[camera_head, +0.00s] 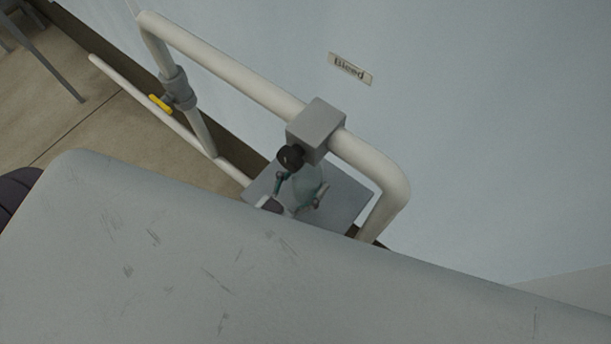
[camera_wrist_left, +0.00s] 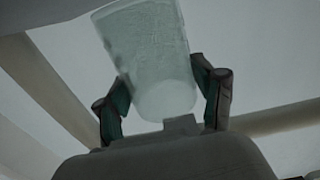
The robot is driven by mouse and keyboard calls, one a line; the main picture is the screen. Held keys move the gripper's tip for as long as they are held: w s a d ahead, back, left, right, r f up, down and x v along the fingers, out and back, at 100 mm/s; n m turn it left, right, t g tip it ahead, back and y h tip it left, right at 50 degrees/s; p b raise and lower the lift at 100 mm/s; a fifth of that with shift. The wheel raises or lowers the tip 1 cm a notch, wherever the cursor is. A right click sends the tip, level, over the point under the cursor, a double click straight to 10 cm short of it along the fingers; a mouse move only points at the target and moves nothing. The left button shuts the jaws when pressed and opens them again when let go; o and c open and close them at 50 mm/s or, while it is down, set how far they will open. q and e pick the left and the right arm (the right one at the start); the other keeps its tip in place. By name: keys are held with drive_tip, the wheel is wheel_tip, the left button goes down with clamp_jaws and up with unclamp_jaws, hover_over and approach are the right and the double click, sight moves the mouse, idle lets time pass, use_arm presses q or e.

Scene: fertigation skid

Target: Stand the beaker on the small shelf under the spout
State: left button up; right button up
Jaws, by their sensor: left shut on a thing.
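The clear, greenish beaker (camera_head: 310,179) is below the grey block (camera_head: 316,126) with the dark round knob (camera_head: 290,157), in front of the small grey shelf plate (camera_head: 347,205) as the head view looks down. My left gripper (camera_head: 300,187) is shut on the beaker, one finger on each side. In the left wrist view the beaker (camera_wrist_left: 158,55) stands between the two fingers of the gripper (camera_wrist_left: 165,92), slightly tilted in the picture. Whether its base touches the shelf cannot be told. The spout opening is hidden. My right gripper is not in view.
A cream pipe frame (camera_head: 240,75) runs above and around the shelf, with a grey valve with a yellow handle (camera_head: 160,104) at left. A pale wall with a "Bleed" label (camera_head: 350,68) stands behind.

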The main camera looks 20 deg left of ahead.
use_arm(q)
drive_tip(key=shift+f, duration=0.4)
drive_tip(key=o, duration=1)
drive_tip(key=shift+o, duration=0.2)
